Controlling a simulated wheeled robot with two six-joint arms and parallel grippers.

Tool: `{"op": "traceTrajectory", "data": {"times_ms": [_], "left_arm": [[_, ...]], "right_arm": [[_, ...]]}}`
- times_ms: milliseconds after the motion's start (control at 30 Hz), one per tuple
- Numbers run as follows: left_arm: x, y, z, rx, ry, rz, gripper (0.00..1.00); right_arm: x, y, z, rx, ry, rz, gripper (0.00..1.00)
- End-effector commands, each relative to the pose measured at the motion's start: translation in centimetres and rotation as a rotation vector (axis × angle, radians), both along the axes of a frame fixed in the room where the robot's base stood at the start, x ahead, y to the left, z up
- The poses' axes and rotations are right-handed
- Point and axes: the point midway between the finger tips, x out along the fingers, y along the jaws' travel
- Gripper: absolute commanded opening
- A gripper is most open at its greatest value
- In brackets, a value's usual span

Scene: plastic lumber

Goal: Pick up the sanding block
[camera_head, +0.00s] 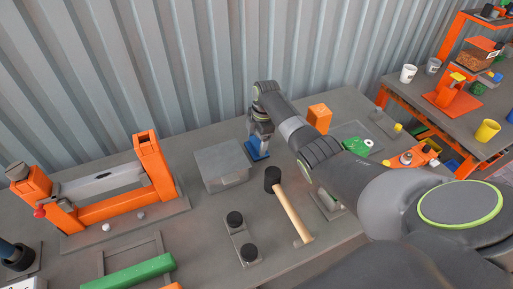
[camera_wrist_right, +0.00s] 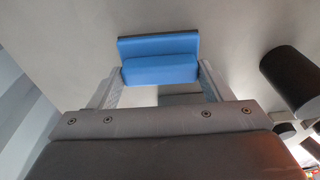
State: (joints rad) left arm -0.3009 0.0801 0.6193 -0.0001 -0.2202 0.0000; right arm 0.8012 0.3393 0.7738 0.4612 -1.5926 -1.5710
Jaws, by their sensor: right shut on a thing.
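The sanding block (camera_head: 257,149) is blue and sits at the back middle of the grey bench, right of a grey box. My right gripper (camera_head: 259,138) reaches down to it from above. In the right wrist view the blue sanding block (camera_wrist_right: 160,60) lies between the two fingertips of the right gripper (camera_wrist_right: 162,82), which are shut on its sides. Whether the block is clear of the bench top I cannot tell. My left gripper does not show.
A grey box (camera_head: 221,166) stands just left of the block. A mallet (camera_head: 290,210) lies in front of it. An orange block (camera_head: 319,117) stands to the right, and an orange frame tool (camera_head: 110,198) at the left. A corrugated wall (camera_head: 150,60) rises behind.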

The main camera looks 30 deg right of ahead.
Motion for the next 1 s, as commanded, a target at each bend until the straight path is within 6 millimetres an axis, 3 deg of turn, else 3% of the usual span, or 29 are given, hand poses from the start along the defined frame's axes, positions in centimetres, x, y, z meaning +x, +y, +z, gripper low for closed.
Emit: {"op": "traceTrajectory", "data": {"times_ms": [467, 667, 1000], "left_arm": [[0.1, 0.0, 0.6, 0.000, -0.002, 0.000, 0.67], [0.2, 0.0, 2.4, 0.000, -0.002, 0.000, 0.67], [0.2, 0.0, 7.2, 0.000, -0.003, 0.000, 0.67]], "right_arm": [[0.0, 0.0, 0.6, 0.000, 0.000, 0.000, 0.47], [0.0, 0.0, 2.4, 0.000, -0.001, 0.000, 0.47], [0.0, 0.0, 7.4, 0.000, -0.001, 0.000, 0.47]]}}
